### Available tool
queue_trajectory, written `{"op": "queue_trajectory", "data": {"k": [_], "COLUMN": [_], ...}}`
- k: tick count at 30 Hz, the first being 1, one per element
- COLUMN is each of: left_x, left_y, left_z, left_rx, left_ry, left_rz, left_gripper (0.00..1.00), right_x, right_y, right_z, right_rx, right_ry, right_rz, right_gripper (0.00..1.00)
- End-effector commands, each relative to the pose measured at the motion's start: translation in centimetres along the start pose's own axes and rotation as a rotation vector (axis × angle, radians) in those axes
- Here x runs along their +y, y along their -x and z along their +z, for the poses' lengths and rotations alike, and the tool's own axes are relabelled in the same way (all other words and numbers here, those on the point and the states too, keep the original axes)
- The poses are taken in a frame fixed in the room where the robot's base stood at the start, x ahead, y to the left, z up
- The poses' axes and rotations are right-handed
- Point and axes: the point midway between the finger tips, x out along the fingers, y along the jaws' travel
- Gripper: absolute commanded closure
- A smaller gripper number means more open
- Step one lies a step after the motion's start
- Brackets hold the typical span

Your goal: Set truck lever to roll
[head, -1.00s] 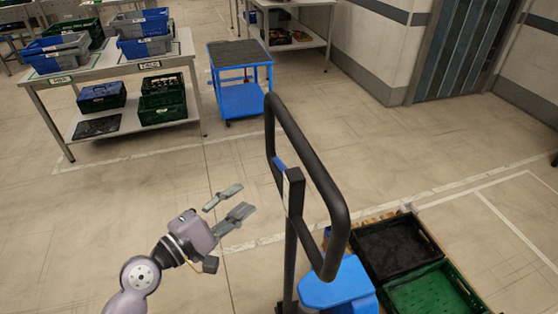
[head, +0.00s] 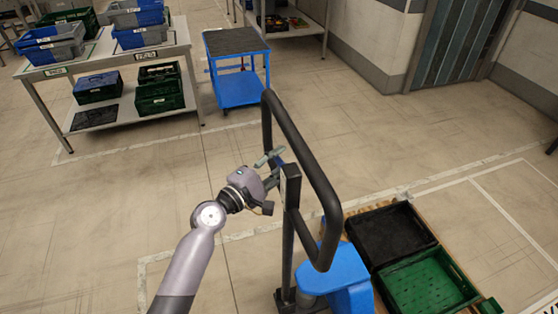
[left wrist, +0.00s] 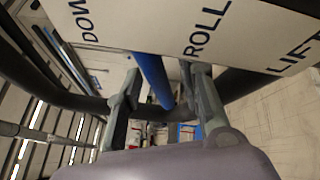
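The pallet truck's black loop handle (head: 322,200) rises on a dark post (head: 289,225) above its blue body (head: 338,282). In the left wrist view a pale plate (left wrist: 150,25) reads DOWN, ROLL and LIFT. The blue lever (left wrist: 153,78) sticks out from under the plate's edge, between the words DOWN and ROLL. My left gripper (head: 274,166) is at the top of the post, beside the handle loop. Its fingers (left wrist: 165,92) are open, one on each side of the lever, with visible gaps. My right gripper is not in view.
A black crate (head: 392,237) and a green crate (head: 425,280) lie on a wooden pallet beside the truck. A blue cart (head: 240,88) and a table with crates (head: 110,65) stand farther back. The floor between is clear.

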Motion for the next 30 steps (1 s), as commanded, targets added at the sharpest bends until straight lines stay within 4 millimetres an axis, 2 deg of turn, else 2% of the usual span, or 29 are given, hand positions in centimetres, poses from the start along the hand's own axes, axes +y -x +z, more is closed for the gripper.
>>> {"op": "queue_trajectory", "data": {"k": [4, 19, 30], "left_x": [-0.01, -0.02, -0.04], "left_y": [0.02, 0.05, 0.06], "left_z": [0.01, 0.01, -0.01], "left_rx": [0.0, 0.0, 0.0], "left_ry": [0.0, 0.0, 0.0], "left_rz": [0.0, 0.0, -0.001], "left_gripper": [0.67, 1.0, 1.0], "right_x": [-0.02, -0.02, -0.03], "right_y": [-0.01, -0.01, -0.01], "right_z": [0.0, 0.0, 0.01], "right_rx": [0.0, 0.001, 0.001], "right_ry": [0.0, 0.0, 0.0], "right_rz": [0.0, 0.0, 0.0], "right_gripper": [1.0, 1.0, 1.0]}}
